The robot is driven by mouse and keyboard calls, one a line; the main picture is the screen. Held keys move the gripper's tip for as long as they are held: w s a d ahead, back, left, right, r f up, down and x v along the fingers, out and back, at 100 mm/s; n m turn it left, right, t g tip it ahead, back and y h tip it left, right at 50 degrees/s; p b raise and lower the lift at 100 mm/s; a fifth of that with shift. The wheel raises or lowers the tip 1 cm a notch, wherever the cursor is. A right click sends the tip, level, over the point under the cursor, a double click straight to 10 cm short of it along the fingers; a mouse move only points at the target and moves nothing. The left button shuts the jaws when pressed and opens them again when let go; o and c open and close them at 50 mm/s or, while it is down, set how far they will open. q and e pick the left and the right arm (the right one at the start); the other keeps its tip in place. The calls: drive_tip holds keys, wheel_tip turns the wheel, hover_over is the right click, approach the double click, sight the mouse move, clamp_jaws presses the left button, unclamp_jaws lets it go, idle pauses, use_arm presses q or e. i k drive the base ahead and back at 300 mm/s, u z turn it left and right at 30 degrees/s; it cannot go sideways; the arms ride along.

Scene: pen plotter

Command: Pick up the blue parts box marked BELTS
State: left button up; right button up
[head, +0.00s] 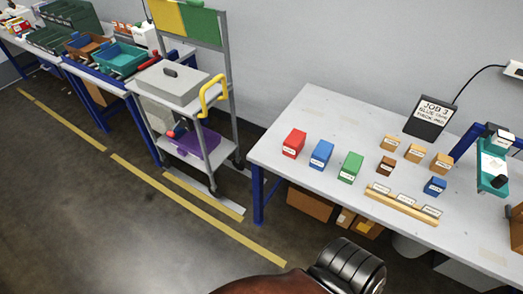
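Two blue parts boxes show on the white worktable (300,120) in the head view. The larger blue box (321,154) stands between a red box (294,143) and a green box (350,167) near the table's left end. The smaller blue box (435,186) stands farther right, near the label rack. Each has a white label, but the print is too small to read, so I cannot tell which is marked BELTS.
Several tan boxes (415,153) and a brown box (386,166) stand right of the green box. A wooden rack (401,206) holds white cards in front. A JOB 3 sign (431,116) stands behind. A grey cart (172,84) is at left. The table's left end is clear.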

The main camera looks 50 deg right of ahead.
sight(319, 158)
drive_tip(key=u, duration=0.65)
drive_tip(key=k, duration=1)
drive_tip(key=z, duration=0.65)
